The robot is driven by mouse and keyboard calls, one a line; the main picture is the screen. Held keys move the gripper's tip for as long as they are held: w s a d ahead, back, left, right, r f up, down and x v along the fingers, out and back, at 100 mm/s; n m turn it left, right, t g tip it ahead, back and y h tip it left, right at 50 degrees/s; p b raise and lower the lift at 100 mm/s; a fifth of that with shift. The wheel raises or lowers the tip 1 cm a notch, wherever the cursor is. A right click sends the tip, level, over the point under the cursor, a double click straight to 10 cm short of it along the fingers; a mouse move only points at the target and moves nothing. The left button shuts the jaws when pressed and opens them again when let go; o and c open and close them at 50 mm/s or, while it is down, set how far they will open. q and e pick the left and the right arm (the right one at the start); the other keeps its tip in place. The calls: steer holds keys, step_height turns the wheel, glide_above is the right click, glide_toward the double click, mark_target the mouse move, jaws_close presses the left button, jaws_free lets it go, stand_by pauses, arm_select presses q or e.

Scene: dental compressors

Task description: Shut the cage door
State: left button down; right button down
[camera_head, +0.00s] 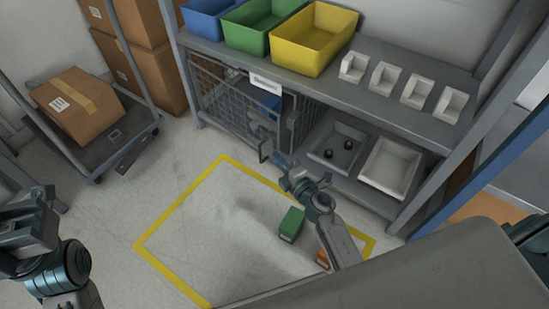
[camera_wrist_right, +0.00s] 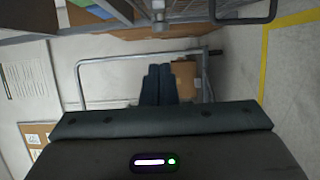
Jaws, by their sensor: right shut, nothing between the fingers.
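The cage door (camera_head: 224,98) is a grey wire-mesh panel at the left of the lower shelf bay, with a dark bar handle (camera_head: 263,151) at its free edge. It seems to stand ajar, with a gap to the cage's right side; the exact angle is hard to tell. My right gripper (camera_head: 280,159) is shut and empty, just right of the handle; contact cannot be told. In the right wrist view its closed fingers (camera_wrist_right: 158,86) point ahead, and a dark handle (camera_wrist_right: 243,18) shows at the top. My left gripper (camera_head: 28,215) is at the lower left, away from the door; its fingers are unclear.
A blue item (camera_head: 268,103) is inside the cage. Blue, green and yellow bins (camera_head: 312,38) stand on the shelf above. Grey trays (camera_head: 388,168) sit right of the cage. A green box (camera_head: 290,224) stands inside the yellow floor outline. A cart (camera_head: 110,140) with a carton stands left.

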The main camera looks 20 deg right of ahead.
steer(key=w+d+b, duration=0.1)
steer(key=w+b, duration=0.1)
steer(key=w, duration=0.6)
steer(key=shift+w+d, duration=0.3)
steer(key=shift+w, duration=0.05)
